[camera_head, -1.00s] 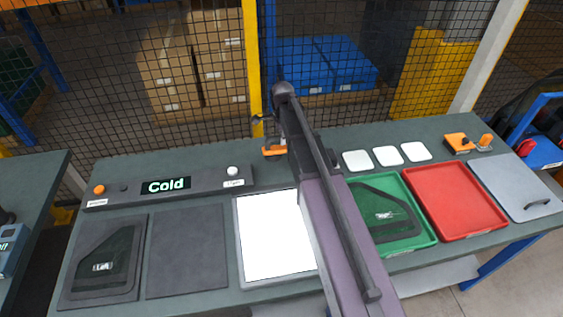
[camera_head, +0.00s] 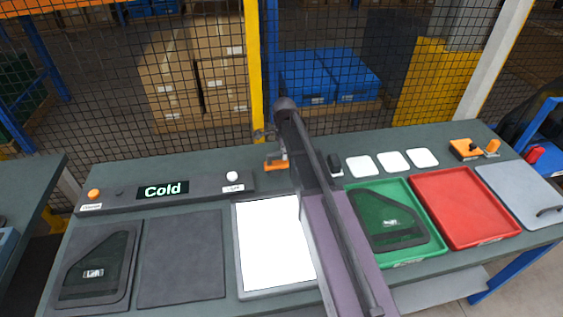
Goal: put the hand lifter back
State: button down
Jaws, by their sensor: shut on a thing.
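My gripper (camera_head: 270,141) is mostly hidden behind my own arm, above the back of the bench. It is shut on the orange hand lifter (camera_head: 275,164), whose low orange part shows left of the arm. The lifter is close over the bench top behind the white lit panel; I cannot tell whether it touches the bench. Its right side is hidden by the arm. An orange piece (camera_head: 465,149), perhaps a stand, is at the back right of the bench.
A dark glass pane lies in the left grey fixture (camera_head: 128,268), another in the green tray (camera_head: 412,257). The red tray (camera_head: 465,207) is empty. Three white squares (camera_head: 392,160) lie behind the trays. A control bar (camera_head: 125,199) reads "Cold". Wire fencing stands behind.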

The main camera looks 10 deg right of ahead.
aim_at(284, 162)
jog(key=shift+f, duration=0.15)
jog(key=shift+f+b, duration=1.8)
jog(key=shift+b, duration=0.1)
jog(key=shift+f, duration=0.15)
jog(key=c, duration=0.5)
grip_release()
jog(key=shift+c, duration=0.2)
jog(key=shift+r, duration=0.25)
notch_tip(284, 162, up, 12)
jog(key=p, duration=1.2)
